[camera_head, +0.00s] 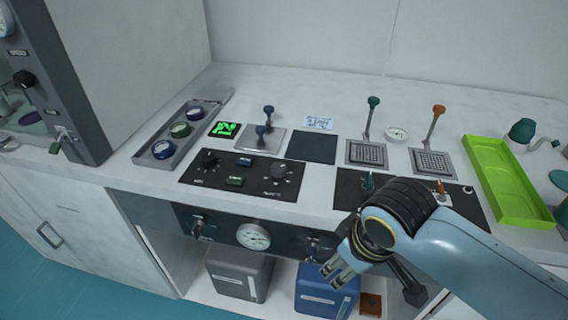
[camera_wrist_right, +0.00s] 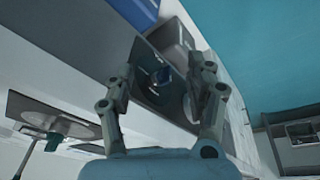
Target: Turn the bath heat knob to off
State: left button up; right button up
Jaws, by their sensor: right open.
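I cannot read which knob is labelled bath heat. My right gripper (camera_head: 335,274) is open and empty, just in front of and below the panel's right end. My left gripper is not in view.
On the bench top, a black panel (camera_head: 255,182) holds knobs and buttons, with levers behind. A green tray (camera_head: 508,190) is at the right. Below the front panel are a grey bin (camera_head: 238,275) and a blue bin (camera_head: 325,302). The floor in front is clear at left.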

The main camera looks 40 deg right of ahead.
jog(key=shift+m+g, duration=0.5)
jog(key=shift+g, duration=0.1)
jog(key=w+r+p, duration=0.1)
jog(key=w+r, duration=0.1)
jog(key=w, duration=0.2)
jog(key=w+r, duration=0.3)
jog(key=w, duration=0.1)
jog(key=w+d+r+p, duration=0.1)
jog(key=w+r, duration=0.2)
jog(key=w, duration=0.1)
jog(key=shift+p, duration=0.3)
jog(key=m+g+p, duration=0.1)
jog(key=g+p, duration=0.1)
send_near(278, 166)
jog(key=shift+y, duration=0.4)
jog(key=f, duration=0.9)
jog(key=shift+s+d+f+b, duration=0.15)
jog(key=shift+s+d+b, duration=0.05)
jog(key=shift+d+b, duration=0.15)
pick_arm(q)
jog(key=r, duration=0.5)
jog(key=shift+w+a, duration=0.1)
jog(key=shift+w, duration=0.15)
